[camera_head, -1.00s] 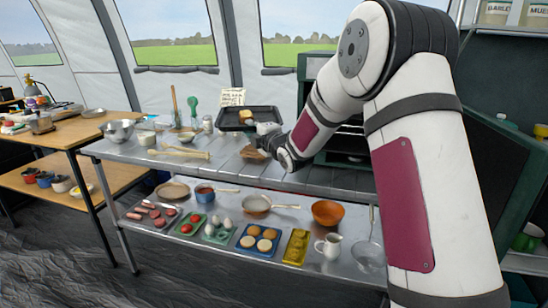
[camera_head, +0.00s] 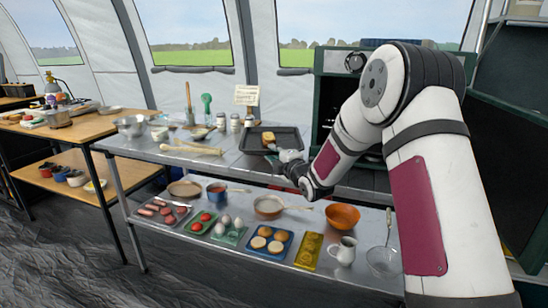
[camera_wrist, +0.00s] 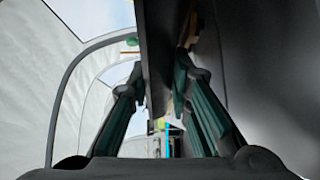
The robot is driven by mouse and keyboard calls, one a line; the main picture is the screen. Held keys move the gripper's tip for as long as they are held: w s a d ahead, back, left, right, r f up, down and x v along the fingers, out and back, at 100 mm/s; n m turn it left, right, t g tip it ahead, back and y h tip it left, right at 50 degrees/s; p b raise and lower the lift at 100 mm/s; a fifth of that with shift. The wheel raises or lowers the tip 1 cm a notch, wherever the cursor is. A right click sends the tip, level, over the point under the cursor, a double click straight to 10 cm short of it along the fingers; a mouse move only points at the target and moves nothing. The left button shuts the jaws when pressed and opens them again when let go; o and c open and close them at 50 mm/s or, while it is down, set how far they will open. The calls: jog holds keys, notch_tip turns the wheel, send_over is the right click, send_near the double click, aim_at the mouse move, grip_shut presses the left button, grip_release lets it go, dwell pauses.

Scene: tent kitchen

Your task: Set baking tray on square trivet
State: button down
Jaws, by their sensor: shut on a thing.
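The dark rectangular baking tray (camera_head: 289,136) is over the front part of the metal counter, with a piece of bread (camera_head: 268,137) in it. My gripper (camera_head: 284,155) is shut on the tray's near right edge. In the wrist view the dark tray wall (camera_wrist: 154,50) runs between the two fingers (camera_wrist: 158,78). I cannot tell whether the tray touches the counter or hangs just above it. I see no square trivet now; the spot where a brown flat piece lay earlier is covered by the tray.
A dark green oven (camera_head: 330,90) stands open right behind my arm. Wooden rolling pins (camera_head: 192,147), a metal bowl (camera_head: 131,126) and small jars (camera_head: 235,122) are left of the tray. A lower shelf holds trays of food and an orange bowl (camera_head: 342,216).

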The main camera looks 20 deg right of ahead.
jog(key=shift+s+f+b, duration=0.1)
jog(key=shift+f+b, duration=0.65)
jog(key=shift+b, duration=0.15)
jog(key=c, duration=1.6)
grip_release()
jog(key=shift+f, duration=0.1)
jog(key=shift+o, duration=0.7)
jog(key=shift+f, duration=0.2)
jog(key=shift+r+p, duration=0.55)
jog(key=shift+p, duration=0.35)
jog(key=s+d+r+p, duration=0.1)
jog(key=s+d, duration=0.1)
jog(key=s, duration=0.9)
jog(key=shift+s, duration=0.35)
jog(key=shift+r, duration=0.15)
